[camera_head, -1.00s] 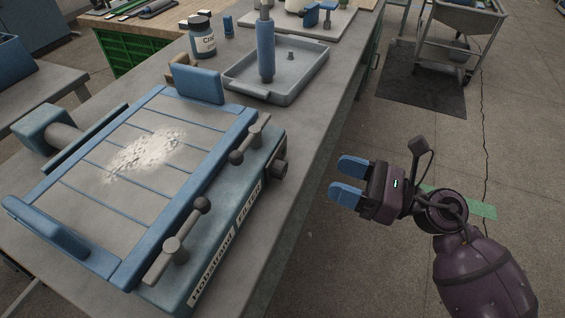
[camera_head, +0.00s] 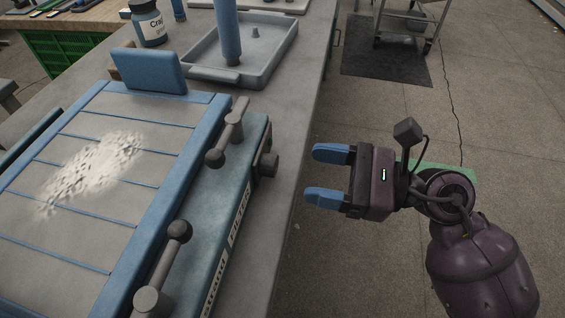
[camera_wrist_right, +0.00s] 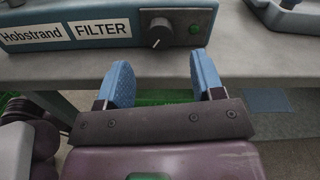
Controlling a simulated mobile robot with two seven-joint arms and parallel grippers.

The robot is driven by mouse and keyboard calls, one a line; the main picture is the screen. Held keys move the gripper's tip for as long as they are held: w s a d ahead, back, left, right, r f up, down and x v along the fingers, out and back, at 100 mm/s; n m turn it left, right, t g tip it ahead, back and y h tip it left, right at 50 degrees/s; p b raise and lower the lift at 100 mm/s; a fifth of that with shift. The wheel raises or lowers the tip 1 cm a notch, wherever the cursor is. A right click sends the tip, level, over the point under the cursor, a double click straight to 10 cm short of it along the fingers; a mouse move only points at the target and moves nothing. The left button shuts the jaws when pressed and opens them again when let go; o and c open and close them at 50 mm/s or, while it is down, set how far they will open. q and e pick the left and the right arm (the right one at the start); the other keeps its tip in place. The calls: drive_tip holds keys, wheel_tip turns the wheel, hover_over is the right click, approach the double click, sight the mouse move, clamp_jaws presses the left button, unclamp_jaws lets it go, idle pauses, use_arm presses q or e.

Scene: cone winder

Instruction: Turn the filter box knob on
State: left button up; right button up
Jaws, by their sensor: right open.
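The blue filter box (camera_head: 205,215) sits on the grey bench with a white powder heap on its slatted top. Its dark round knob (camera_head: 266,164) sticks out from the side facing my right arm. In the right wrist view the knob (camera_wrist_right: 160,33) has a pale pointer line and stands right of the FILTER label, with a small green button (camera_wrist_right: 195,29) beside it. My right gripper (camera_head: 326,175) is open and empty, with blue fingers apart. It is off the bench edge, to the right of the knob and not touching it. My left gripper is out of view.
Two dark lever handles (camera_head: 177,232) stand along the box's near edge. A grey tray (camera_head: 262,65) with a blue cylinder (camera_head: 228,32) and a labelled jar (camera_head: 149,22) stand farther back. Open floor lies right of the bench; a cart (camera_head: 405,25) is beyond.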

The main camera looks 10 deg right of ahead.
sight(276, 166)
drive_tip(key=shift+x, duration=2.95)
